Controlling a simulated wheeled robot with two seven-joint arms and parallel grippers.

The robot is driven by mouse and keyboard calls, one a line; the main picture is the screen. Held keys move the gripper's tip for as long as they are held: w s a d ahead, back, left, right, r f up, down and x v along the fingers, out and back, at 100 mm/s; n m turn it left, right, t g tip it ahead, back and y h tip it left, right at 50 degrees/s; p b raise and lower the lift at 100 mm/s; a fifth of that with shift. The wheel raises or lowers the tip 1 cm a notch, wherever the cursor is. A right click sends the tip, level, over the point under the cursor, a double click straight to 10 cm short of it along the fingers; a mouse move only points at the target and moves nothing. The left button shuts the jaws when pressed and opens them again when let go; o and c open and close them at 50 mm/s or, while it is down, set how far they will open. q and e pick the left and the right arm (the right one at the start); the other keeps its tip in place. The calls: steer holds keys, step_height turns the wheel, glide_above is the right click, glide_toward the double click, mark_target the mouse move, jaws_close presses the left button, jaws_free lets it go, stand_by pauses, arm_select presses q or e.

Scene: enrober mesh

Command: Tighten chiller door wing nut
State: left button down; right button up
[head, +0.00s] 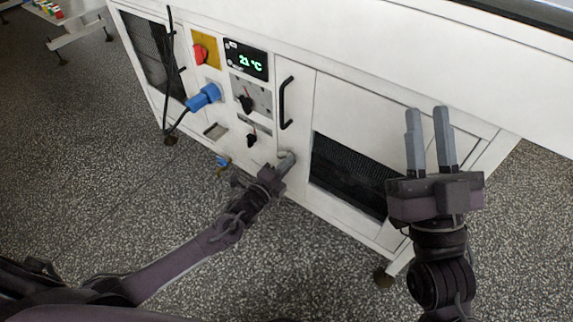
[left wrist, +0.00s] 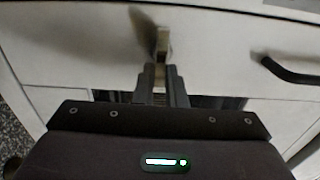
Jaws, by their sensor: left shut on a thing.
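The wing nut (left wrist: 162,40) shows in the left wrist view as a small tan piece standing out from the white panel, at the tips of my fingers. My left gripper (left wrist: 160,66) is shut on it; in the head view the left gripper (head: 286,158) reaches the low left part of the chiller door (head: 325,100) and hides the nut. The door is white, with a black handle (head: 287,103), which also shows at the right in the left wrist view (left wrist: 290,72). My right gripper (head: 429,112) is open and empty, in front of the door's right part.
Left of the door are a display reading 21 °C (head: 246,60), a red switch on yellow (head: 203,52), two black knobs and a blue plug (head: 204,97) with a dark cable. A dark mesh grille (head: 345,172) sits low in the door. Speckled floor lies open in front.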

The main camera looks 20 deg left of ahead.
arm_select(q)
steer(key=c, duration=1.5)
jaws_free()
